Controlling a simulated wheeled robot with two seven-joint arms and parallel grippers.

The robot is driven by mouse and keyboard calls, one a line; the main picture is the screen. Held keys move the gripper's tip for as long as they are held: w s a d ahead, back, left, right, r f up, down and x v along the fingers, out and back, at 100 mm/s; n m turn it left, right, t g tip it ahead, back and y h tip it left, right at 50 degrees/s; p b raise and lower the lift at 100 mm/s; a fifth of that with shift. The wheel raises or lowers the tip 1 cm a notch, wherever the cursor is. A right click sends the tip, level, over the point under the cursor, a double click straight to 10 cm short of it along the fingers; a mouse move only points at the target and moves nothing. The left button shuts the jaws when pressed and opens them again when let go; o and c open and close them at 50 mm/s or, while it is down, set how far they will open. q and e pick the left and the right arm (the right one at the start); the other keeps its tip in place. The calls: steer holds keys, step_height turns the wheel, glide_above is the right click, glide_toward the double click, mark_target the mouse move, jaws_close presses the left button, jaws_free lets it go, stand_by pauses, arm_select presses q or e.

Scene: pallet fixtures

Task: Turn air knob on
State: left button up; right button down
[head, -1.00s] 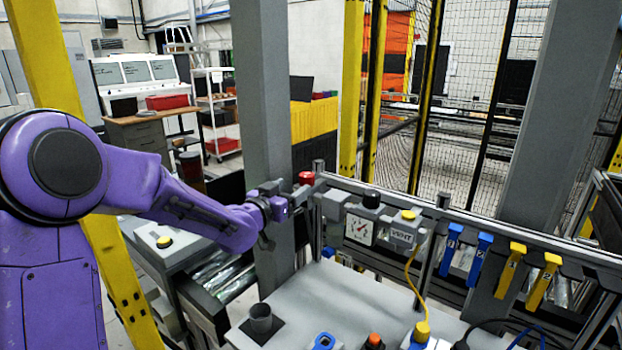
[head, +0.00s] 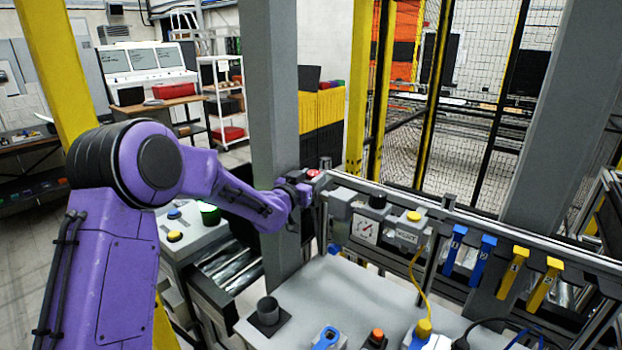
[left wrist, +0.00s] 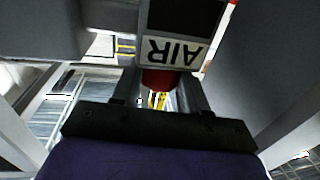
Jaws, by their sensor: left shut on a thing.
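The red air knob (head: 313,173) sits at the left end of the grey rail in the head view. In the left wrist view the red knob (left wrist: 160,80) shows below a box with an upside-down AIR label (left wrist: 172,52). My left gripper (head: 304,191) is at the knob, its purple arm reaching in from the left. In the left wrist view its fingers (left wrist: 159,93) stand on either side of the red knob, shut on it. The knob's marking and turn angle are hidden. My right gripper is out of view.
A grey post (head: 270,100) stands right behind my left forearm. Right of the knob are a pressure gauge (head: 365,230), a VENT box (head: 408,235) with a yellow button, and blue (head: 455,250) and yellow (head: 513,270) hanging tags. The grey tabletop (head: 345,295) below is partly clear.

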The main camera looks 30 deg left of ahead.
arm_select(q)
steer(key=shift+d+f+n+y+b, duration=0.1)
steer(key=shift+n+y+b, duration=0.4)
steer(key=shift+y, duration=0.3)
steer(key=shift+d+n+g+y, duration=0.1)
steer(key=shift+n+g+y, duration=0.25)
steer(key=shift+y, duration=0.45)
steer(key=shift+w+d+r+n+g+y, duration=0.1)
steer(key=shift+r+n+g+y, duration=0.15)
steer(key=shift+n+y, duration=0.7)
steer(key=shift+f+n+g+y+p, duration=0.1)
steer(key=shift+n+g+y+p, duration=0.25)
steer(key=shift+y, duration=0.4)
steer(key=o, duration=1.1)
steer(key=shift+c, duration=0.2)
